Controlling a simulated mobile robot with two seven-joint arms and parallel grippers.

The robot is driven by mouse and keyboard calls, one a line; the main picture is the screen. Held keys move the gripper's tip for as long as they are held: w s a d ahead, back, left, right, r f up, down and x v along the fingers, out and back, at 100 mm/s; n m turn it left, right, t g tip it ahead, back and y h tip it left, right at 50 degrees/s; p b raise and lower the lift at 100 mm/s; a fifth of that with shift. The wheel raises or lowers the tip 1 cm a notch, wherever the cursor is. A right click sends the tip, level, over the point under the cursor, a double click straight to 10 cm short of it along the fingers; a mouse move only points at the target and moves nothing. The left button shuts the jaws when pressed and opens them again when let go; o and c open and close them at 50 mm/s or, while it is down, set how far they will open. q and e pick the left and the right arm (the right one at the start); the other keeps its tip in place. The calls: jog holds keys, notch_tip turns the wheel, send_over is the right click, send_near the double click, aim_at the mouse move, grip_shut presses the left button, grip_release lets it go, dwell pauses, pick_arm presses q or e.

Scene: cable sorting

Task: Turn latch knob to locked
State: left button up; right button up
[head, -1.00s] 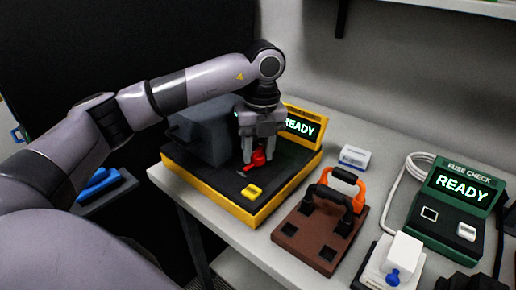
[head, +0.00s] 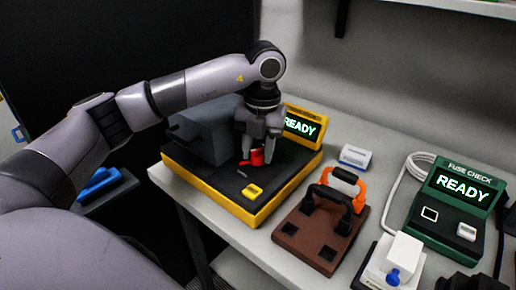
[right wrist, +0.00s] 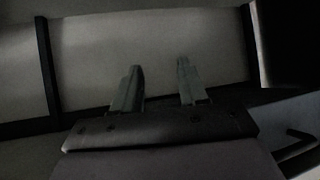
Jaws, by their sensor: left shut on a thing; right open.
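The red latch knob (head: 257,157) sits on the black top of the yellow-edged station (head: 229,203). My left gripper (head: 255,158) points straight down over it, shut on the knob, with its fingers on either side. The fingers hide part of the knob. A thin mark (head: 242,173) shows on the black top beside it. My right gripper (right wrist: 157,80) shows in the right wrist view, open and empty, with a wall or shelf panel behind it.
The station's screen (head: 303,126) reads READY. A grey box (head: 205,135) stands on the station's left. To the right are a brown block (head: 297,237) with black and orange handles, a small white box (head: 354,156), and a green FUSE CHECK unit (head: 447,215). A blue object (head: 99,183) lies at far left.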

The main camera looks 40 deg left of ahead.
aim_at(258, 156)
pick_arm(q)
jog(key=m, duration=0.6)
jog(key=shift+m+b, duration=0.3)
jog(key=m, duration=0.5)
jog(key=shift+t, duration=0.3)
jog(key=shift+s, duration=0.1)
jog(key=o, duration=1)
jog(key=shift+r, duration=0.1)
jog(key=r, duration=0.7)
jog(key=shift+s+d, duration=0.15)
jog(key=shift+d, duration=0.1)
jog(key=shift+s, duration=0.1)
